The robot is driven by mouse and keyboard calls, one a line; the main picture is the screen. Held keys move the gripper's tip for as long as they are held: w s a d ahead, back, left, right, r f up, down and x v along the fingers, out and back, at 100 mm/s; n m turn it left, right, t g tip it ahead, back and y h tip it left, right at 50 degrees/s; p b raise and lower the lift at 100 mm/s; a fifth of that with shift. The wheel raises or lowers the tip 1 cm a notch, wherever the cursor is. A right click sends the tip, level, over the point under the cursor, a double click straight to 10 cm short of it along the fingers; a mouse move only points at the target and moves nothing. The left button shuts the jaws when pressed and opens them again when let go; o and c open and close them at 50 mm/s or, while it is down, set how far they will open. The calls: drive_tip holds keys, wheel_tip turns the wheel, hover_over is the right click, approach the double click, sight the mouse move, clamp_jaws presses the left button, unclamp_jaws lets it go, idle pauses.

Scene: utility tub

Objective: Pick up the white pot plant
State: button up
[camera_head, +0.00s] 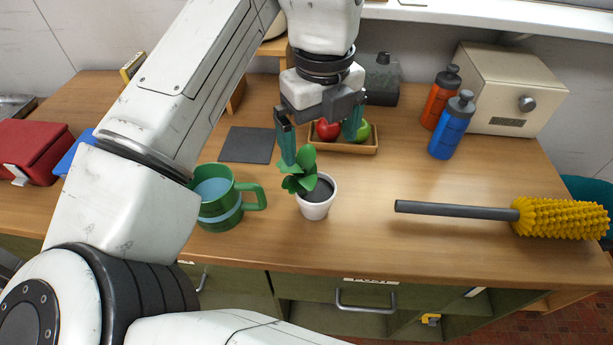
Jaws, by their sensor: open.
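The white pot plant (317,207) stands upright near the front edge of the wooden counter. It is a small white pot with dark soil and green leaves leaning left. My gripper (319,150) points down above and slightly behind the plant, its two teal fingers spread apart. The left finger reaches down near the top leaves; I cannot tell whether it touches them. Nothing is held between the fingers.
A green mug (221,207) stands close left of the plant. A wooden tray (349,147) with a red apple and a green apple is behind. A yellow brush (556,217) lies right, its handle pointing at the plant. Blue (452,125) and orange (440,97) bottles stand back right.

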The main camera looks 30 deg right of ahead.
sight(314, 185)
drive_tip(key=shift+w+a+f+p, duration=0.1)
drive_tip(key=shift+w+f+p, duration=0.1)
drive_tip(key=shift+f, duration=2.45)
drive_tip(key=shift+w+a+f+p, duration=0.1)
drive_tip(key=shift+f+p, duration=0.05)
drive_tip(key=shift+f, duration=2.5)
drive_tip(key=c, duration=1.2)
drive_tip(key=shift+r, duration=0.1)
